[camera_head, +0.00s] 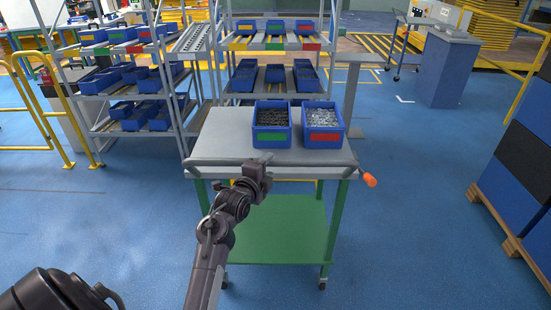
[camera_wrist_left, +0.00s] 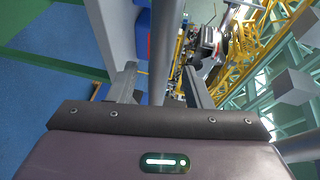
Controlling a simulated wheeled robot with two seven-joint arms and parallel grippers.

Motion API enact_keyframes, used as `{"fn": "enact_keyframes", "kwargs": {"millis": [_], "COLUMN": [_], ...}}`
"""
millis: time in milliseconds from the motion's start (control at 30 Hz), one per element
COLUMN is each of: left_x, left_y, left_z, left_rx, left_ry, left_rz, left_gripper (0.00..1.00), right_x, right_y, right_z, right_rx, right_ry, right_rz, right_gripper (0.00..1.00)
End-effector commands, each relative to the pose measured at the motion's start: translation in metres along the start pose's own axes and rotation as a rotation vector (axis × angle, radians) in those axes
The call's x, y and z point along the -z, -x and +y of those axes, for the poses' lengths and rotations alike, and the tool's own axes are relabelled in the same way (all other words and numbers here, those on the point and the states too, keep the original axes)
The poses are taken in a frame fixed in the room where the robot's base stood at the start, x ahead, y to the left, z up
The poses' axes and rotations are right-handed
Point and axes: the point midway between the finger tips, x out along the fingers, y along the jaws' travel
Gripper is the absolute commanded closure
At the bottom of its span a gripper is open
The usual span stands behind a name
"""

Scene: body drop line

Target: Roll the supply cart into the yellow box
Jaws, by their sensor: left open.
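The supply cart (camera_head: 225,140) stands upright in front of me, with a grey top, green legs and a green lower shelf (camera_head: 285,235). Its grey handle bar (camera_head: 310,163) runs along the near edge. My left gripper (camera_head: 257,178) is at the left part of this bar. In the left wrist view the open fingers (camera_wrist_left: 160,88) stand on either side of the bar (camera_wrist_left: 167,45), with gaps visible. Yellow floor lines (camera_head: 365,69) show behind the cart at the right; I cannot tell whether they are the yellow box. My right gripper is out of view.
Two blue bins (camera_head: 271,138) (camera_head: 323,140) of small parts sit on the cart top. Racks with blue bins (camera_head: 130,85) stand behind. A yellow railing (camera_head: 35,115) is at left, stacked blue and black crates (camera_head: 520,165) at right. Blue floor is clear on both sides.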

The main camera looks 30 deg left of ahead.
Motion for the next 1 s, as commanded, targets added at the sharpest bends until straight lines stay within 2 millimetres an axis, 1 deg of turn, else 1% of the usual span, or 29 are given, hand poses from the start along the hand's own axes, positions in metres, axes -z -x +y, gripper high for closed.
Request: {"fn": "enact_keyframes", "kwargs": {"millis": [33, 200, 333, 500, 767, 867, 1000], "left_x": [0.001, 0.001, 0.001, 0.001, 0.001, 0.001, 0.001], "left_y": [-0.008, -0.035, -0.049, -0.058, -0.06, -0.059, -0.059], "left_z": [-0.004, -0.003, -0.002, -0.001, 0.0, 0.0, 0.0], "left_rx": [0.002, 0.001, 0.0, 0.0, -0.001, -0.001, -0.001], "left_ry": [0.003, 0.004, 0.004, 0.002, 0.002, 0.002, 0.002], "left_rz": [0.001, 0.002, 0.001, 0.001, 0.001, 0.001, 0.001], "left_gripper": [0.55, 0.55, 0.55, 0.55, 0.55, 0.65, 0.84], "right_x": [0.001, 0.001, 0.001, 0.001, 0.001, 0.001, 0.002], "right_y": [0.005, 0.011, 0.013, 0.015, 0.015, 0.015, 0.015], "right_z": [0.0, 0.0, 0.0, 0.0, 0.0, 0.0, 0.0], "right_rx": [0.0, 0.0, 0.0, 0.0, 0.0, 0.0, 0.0], "right_ry": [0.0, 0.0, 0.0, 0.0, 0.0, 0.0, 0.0], "right_rz": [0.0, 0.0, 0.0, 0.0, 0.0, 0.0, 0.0], "right_gripper": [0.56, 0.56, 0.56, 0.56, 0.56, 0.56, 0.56]}}
